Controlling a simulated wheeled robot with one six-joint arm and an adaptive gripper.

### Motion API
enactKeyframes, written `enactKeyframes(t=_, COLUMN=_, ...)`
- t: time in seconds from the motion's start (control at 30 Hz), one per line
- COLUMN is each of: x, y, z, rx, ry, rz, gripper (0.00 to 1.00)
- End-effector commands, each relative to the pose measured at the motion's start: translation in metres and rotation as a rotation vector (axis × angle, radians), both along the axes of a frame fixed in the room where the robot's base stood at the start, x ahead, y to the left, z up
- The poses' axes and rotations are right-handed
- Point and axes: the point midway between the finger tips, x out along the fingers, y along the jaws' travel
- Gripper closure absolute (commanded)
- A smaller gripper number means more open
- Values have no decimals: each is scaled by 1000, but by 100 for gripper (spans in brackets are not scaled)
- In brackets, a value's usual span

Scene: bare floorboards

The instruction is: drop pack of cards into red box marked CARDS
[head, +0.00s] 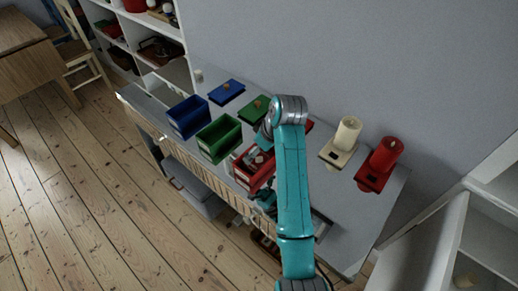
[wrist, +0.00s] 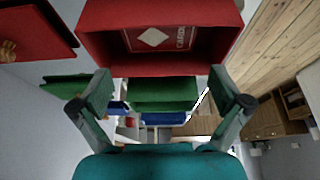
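The red box (head: 241,175) stands on the bench in the head view, partly hidden behind my arm. In the wrist view the red box (wrist: 95,42) fills the top, with its opening facing the camera. In the head view my arm hides most of the gripper.
A green box (head: 219,138) and a blue box (head: 187,116) stand left of the red one. Blue (head: 227,92) and green (head: 254,108) lids lie behind. Shelves (head: 440,240) border the right side.

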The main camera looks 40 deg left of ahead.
Motion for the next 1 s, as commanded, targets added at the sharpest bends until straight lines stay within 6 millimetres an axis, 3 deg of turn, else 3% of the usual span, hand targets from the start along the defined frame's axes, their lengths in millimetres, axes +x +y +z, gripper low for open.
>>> enactKeyframes(t=0.27, x=0, y=-2, z=4, rx=0, ry=0, rz=0, gripper=0)
enactKeyframes(t=0.7, x=-1, y=-25, z=60, rx=1, ry=-1, rz=-1, gripper=0)
enactKeyframes(t=1.0, x=-2, y=-29, z=69, rx=0, ry=0, rz=0, gripper=0)
